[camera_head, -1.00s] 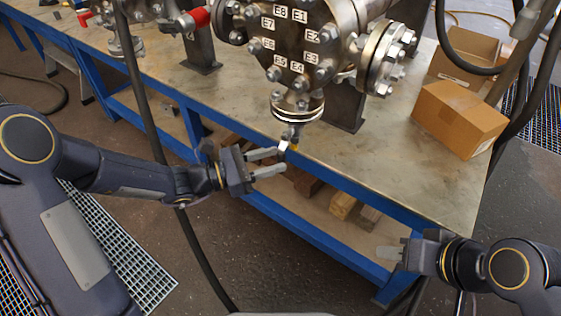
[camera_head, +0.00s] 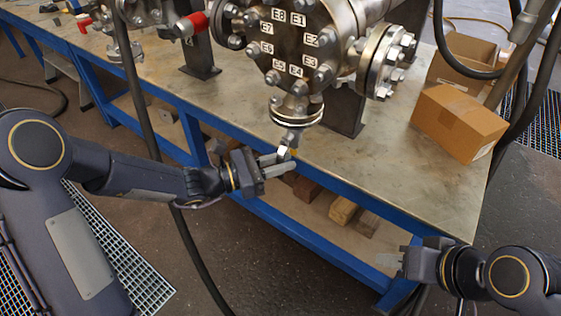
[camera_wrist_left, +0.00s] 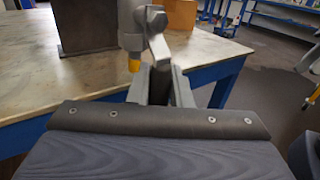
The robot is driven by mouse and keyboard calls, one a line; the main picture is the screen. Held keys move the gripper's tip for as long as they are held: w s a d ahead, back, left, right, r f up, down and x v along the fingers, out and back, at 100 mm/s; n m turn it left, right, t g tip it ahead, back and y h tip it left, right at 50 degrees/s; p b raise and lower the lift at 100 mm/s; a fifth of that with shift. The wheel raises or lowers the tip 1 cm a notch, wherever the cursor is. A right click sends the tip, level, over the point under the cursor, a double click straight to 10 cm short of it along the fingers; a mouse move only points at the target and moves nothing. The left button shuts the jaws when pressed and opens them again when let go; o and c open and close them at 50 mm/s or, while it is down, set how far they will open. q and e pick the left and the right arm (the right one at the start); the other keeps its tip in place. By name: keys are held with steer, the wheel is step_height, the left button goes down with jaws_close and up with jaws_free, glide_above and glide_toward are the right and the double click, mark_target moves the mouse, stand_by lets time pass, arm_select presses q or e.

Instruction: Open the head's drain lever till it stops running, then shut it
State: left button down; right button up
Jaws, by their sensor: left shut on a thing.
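The steel vessel head (camera_head: 292,45), with labels E1 to E8, stands over the bench. Its lower flange (camera_head: 297,108) carries a small drain valve (camera_head: 290,137) near the bench's front edge. The grey drain lever (camera_head: 284,152) hangs from this valve; it also shows in the left wrist view (camera_wrist_left: 158,46), beside a yellow outlet (camera_wrist_left: 134,63). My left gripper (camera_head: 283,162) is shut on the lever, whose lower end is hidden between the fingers. No running liquid can be made out. My right gripper (camera_head: 388,260) is apart from the vessel; its finger gap is unclear.
The bench (camera_head: 395,165) has a blue frame and a lower shelf with wooden blocks (camera_head: 343,210). Cardboard boxes (camera_head: 458,122) stand at the right. A red-handled valve (camera_head: 190,25) is at upper left. Dark hoses hang at both sides.

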arm_select(q)
steer(key=shift+d+n, duration=0.1)
steer(key=shift+n, duration=0.2)
steer(key=s+d+r+n+t+y+p, duration=0.1)
steer(key=d+r+n+t+p, duration=0.1)
steer(key=n+t+p, duration=0.5)
steer(key=s+d+r+n+t+y+p, duration=0.1)
steer(key=n+t+p, duration=0.5)
steer(key=n, duration=1.1)
steer(key=shift+s+d+r+t+p, duration=0.4)
steer(key=shift+s+d+r+p, duration=0.2)
steer(key=shift+r+p, duration=0.5)
steer(key=shift+r+n+y, duration=0.15)
steer(key=shift+n+y, duration=0.15)
steer(key=shift+y, duration=0.1)
steer(key=c, duration=1.4)
jaws_free()
steer(key=shift+o, duration=0.2)
